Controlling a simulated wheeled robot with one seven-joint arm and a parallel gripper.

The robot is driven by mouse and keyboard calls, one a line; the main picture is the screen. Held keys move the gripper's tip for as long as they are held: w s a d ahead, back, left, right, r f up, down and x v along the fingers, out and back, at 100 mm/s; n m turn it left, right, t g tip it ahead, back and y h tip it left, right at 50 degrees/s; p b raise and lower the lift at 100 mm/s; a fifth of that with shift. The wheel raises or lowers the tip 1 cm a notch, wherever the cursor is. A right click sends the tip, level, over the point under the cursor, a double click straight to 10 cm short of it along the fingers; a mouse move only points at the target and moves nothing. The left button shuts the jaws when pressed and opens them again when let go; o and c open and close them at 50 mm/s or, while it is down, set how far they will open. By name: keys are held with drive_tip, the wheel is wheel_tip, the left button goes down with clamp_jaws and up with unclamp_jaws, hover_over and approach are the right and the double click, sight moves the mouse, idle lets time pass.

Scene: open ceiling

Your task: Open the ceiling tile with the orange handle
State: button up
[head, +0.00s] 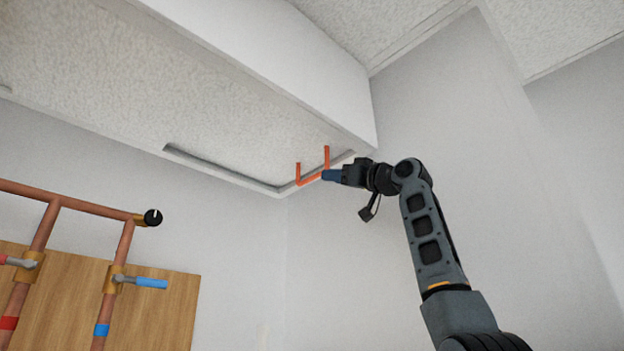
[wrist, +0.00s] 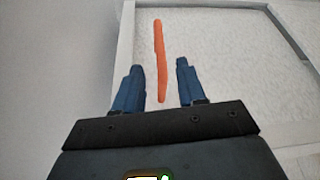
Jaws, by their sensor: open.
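The orange handle (head: 311,179) is a U-shaped bar hanging below the speckled ceiling tile (head: 235,125), near the tile's right end. In the wrist view the handle (wrist: 161,62) runs upright in the picture, its lower end between the two blue fingertips (wrist: 159,75). The wrist view also shows the tile (wrist: 215,50) behind it. My gripper (head: 328,175) is at the handle's right end in the head view. Its fingers are apart, one on each side of the bar, with visible gaps. The tile lies in its frame, with a dark gap along part of its edge.
A white boxed ceiling drop (head: 290,60) borders the tile on the upper right. Copper pipes (head: 75,205) with blue and red valve handles stand before a wooden board (head: 160,315) at lower left. Bare walls (head: 490,150) lie around my arm.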

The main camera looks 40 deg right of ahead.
sight(316, 174)
drive_tip(key=p+x, duration=0.3)
drive_tip(key=x, duration=0.4)
drive_tip(key=shift+w+r, duration=0.2)
drive_tip(key=shift+w, duration=0.15)
clamp_jaws()
idle(0.3)
